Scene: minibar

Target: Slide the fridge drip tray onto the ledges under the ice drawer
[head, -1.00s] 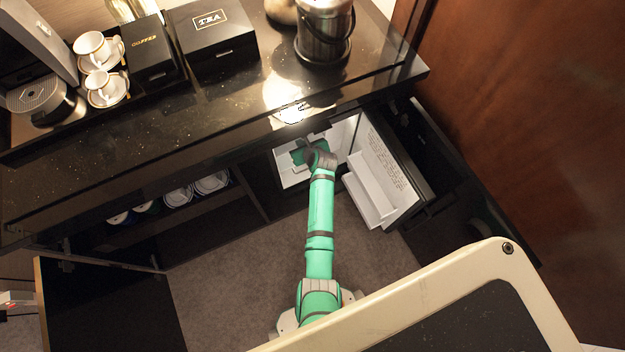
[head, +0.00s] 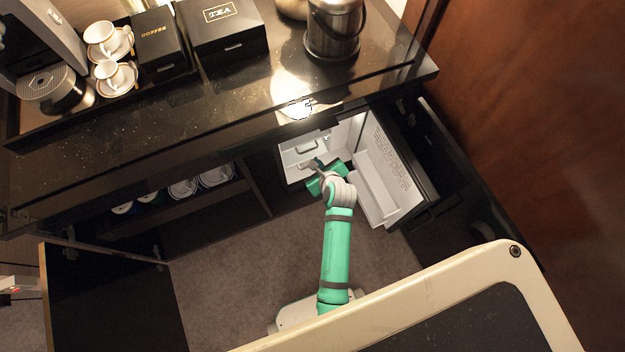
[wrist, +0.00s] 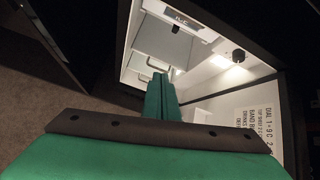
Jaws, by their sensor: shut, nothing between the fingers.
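The small open fridge (head: 352,123) sits under the counter, with a lit white interior. Two grey handles show inside, on white fronts: an upper one (wrist: 157,63) and a lower one (wrist: 143,78). The upper handle also shows in the head view (head: 306,148). I cannot tell for certain which white part is the drip tray and which the ice drawer; the ledges cannot be made out. My gripper (wrist: 163,76) is shut and empty at the fridge opening, in front of the handles. Its fingers hide part of the interior.
The fridge door (head: 388,180) stands open on the right, with a white door bin (head: 375,195). The black counter (head: 200,115) overhangs the fridge. An open cabinet door (head: 110,300) is at lower left.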

